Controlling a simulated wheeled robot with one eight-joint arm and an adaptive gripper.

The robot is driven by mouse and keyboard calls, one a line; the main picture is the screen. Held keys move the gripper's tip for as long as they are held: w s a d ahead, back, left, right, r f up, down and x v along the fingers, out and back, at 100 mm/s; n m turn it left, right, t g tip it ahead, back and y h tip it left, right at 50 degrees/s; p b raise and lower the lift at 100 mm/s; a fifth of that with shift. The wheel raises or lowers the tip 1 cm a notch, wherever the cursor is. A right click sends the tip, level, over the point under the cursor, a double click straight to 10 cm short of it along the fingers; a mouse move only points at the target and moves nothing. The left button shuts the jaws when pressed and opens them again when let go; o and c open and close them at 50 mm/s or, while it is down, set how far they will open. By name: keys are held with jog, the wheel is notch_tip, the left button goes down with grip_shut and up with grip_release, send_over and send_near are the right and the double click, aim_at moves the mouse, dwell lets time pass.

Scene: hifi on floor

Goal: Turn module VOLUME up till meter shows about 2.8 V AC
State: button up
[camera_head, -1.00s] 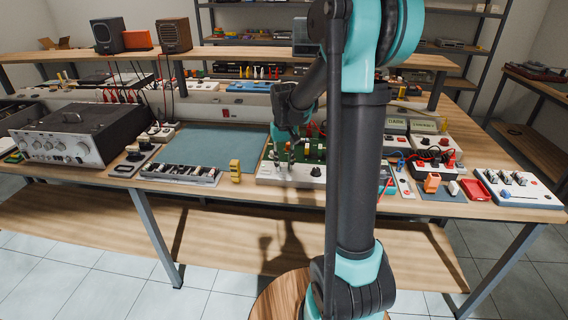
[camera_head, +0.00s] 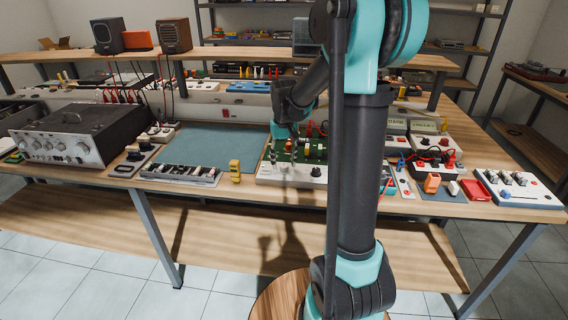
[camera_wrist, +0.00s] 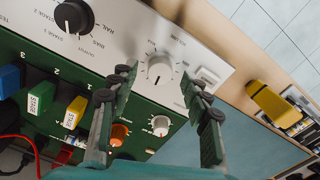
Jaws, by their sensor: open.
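The module is a green board with a white front panel (camera_wrist: 115,30), standing on the bench; the module (camera_head: 290,172) also shows in the head view. I cannot tell any contact. In the head view my gripper (camera_head: 274,150) is above the module's left part. Boxes with green displays (camera_head: 424,126) stand to the right; their readings are illegible.
Coloured blocks (camera_wrist: 40,97) stand on the board. A yellow object (camera_head: 235,171) stands left of the module. The blue mat (camera_head: 215,140) is clear.

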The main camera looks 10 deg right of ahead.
aim_at(284, 165)
notch_tip(284, 165, up, 11)
dwell(0.4)
jog(key=shift+s+f, duration=0.1)
jog(key=s+d+f+t, duration=0.2)
jog(key=s+f, duration=0.7)
jog(key=s, duration=0.2)
jog(key=s+d+f+t, duration=0.2)
jog(key=s+f, duration=0.6)
jog(key=s, duration=0.3)
jog(key=shift+f, duration=0.35)
